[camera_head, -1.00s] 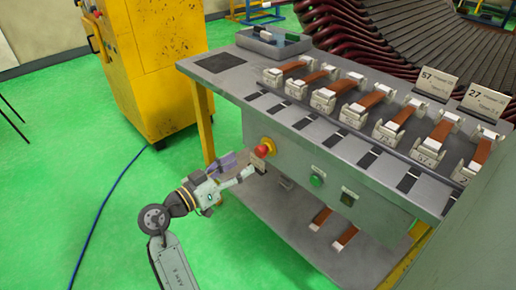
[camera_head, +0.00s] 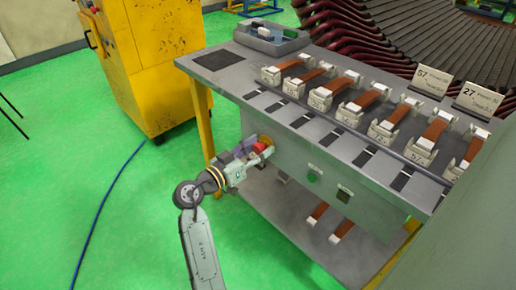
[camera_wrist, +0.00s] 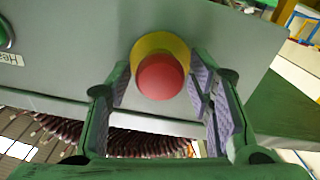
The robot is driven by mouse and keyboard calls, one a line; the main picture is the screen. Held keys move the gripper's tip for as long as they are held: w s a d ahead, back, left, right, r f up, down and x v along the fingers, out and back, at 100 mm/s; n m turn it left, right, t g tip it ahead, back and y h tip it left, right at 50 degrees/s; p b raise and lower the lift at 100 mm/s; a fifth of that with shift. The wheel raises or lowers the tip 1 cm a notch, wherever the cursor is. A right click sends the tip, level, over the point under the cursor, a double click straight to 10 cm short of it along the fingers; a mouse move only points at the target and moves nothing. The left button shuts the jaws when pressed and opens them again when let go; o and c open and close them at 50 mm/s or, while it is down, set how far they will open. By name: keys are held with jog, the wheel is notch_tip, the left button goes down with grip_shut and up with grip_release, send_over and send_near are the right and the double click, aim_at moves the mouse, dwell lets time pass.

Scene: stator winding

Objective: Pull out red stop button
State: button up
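The red stop button (camera_wrist: 160,77) sits on a yellow collar (camera_wrist: 150,45) on the grey front panel of the bench. In the wrist view my gripper (camera_wrist: 160,80) is open, with one finger pad on each side of the red button. Gaps show between the pads and the button, more clearly on the left. In the head view my gripper (camera_head: 255,152) is at the panel's left end, and the red button (camera_head: 259,147) is partly hidden by its fingers.
A green button (camera_head: 312,177) and a dark switch (camera_head: 343,196) are on the panel to the right. The bench top (camera_head: 225,77) overhangs above, holding several white clamps with copper-coloured bars. A yellow cabinet (camera_head: 160,70) stands at the left. The green floor is mostly clear.

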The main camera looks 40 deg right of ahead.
grip_shut()
dwell(0.4)
